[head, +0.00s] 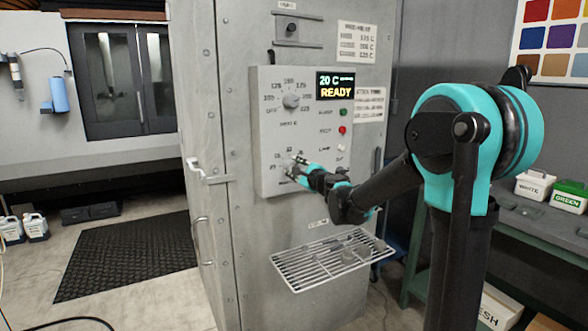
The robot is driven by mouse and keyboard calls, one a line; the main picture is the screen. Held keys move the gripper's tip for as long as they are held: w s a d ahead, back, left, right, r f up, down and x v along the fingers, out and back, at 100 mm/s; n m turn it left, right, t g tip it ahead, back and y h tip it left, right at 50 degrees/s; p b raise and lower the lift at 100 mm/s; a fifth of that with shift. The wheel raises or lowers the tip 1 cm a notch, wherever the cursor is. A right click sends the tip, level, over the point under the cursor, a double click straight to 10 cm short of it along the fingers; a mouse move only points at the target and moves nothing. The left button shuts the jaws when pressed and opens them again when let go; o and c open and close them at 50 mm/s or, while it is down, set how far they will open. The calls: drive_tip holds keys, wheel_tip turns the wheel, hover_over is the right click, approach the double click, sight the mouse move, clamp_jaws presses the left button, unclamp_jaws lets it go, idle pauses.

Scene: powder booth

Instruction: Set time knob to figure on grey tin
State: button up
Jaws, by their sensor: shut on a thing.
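The grey control box (263,120) is on the front of the grey oven cabinet. Its display (336,85) reads 20 C and READY. The upper knob (291,101) sits in a ring of larger numbers. The lower dial (279,155) has smaller numbers and appears to be the time dial. My gripper (295,170) comes in from the right and is shut on the knob of this lower dial, which the fingers mostly hide. The knob's pointer and setting cannot be read. I cannot make out a grey tin or a figure on one.
A wire rack (330,261) with small grey parts juts out below the box. Green, red and white buttons (342,130) lie right of the dials. A white tin (535,186) and a green tin (570,197) stand on the right bench. A dark mat (125,255) covers floor at left.

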drive_tip(key=shift+f+m, duration=0.1)
drive_tip(key=shift+m, duration=3.8)
drive_tip(key=o, duration=1.2)
drive_tip(key=shift+c, duration=0.2)
drive_tip(key=v, duration=1.2)
drive_tip(key=shift+d, duration=0.15)
drive_tip(key=shift+f, duration=0.1)
